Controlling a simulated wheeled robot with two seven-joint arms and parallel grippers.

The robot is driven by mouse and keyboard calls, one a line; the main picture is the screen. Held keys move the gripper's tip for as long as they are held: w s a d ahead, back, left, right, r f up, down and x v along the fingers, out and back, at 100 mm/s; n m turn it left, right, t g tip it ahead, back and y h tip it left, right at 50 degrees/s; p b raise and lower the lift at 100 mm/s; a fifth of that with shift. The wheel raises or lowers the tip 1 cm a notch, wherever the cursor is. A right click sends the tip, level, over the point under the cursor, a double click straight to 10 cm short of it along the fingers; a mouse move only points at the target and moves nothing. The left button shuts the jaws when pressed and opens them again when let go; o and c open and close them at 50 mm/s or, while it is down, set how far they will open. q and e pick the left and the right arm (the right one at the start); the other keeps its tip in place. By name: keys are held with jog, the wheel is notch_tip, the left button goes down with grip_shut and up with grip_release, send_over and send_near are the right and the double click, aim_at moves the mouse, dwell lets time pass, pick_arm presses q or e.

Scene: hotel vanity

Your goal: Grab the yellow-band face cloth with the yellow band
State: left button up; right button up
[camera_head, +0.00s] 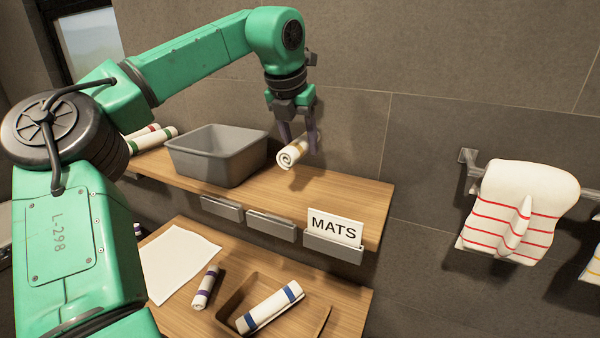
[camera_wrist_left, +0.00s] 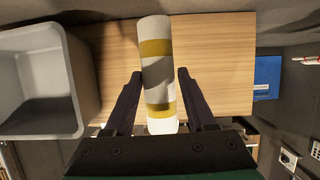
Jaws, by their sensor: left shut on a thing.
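The yellow-band face cloth (camera_wrist_left: 157,65) is a white roll with two yellow bands, seen lengthwise between the fingers in the left wrist view. In the head view the same cloth (camera_head: 292,154) shows its spiral end, pointing toward the front left. My left gripper (camera_head: 297,138) is shut on it from above, over the right part of the upper wooden shelf (camera_head: 345,200). The fingers also show on either side of the roll in the wrist view (camera_wrist_left: 158,88). I cannot tell whether the roll touches the shelf. My right gripper is not in view.
A grey bin (camera_head: 212,166) stands left of the cloth. Rolled cloths (camera_head: 152,137) with red and green bands lie beyond it. A MATS sign (camera_head: 334,228) is on the shelf's front.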

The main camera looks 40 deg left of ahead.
pick_arm(q)
notch_tip(320, 180, up, 11)
jog(key=p, duration=0.2)
notch_tip(320, 180, up, 9)
jog(key=p, duration=0.5)
send_over(301, 138)
jog(key=shift+a, duration=0.15)
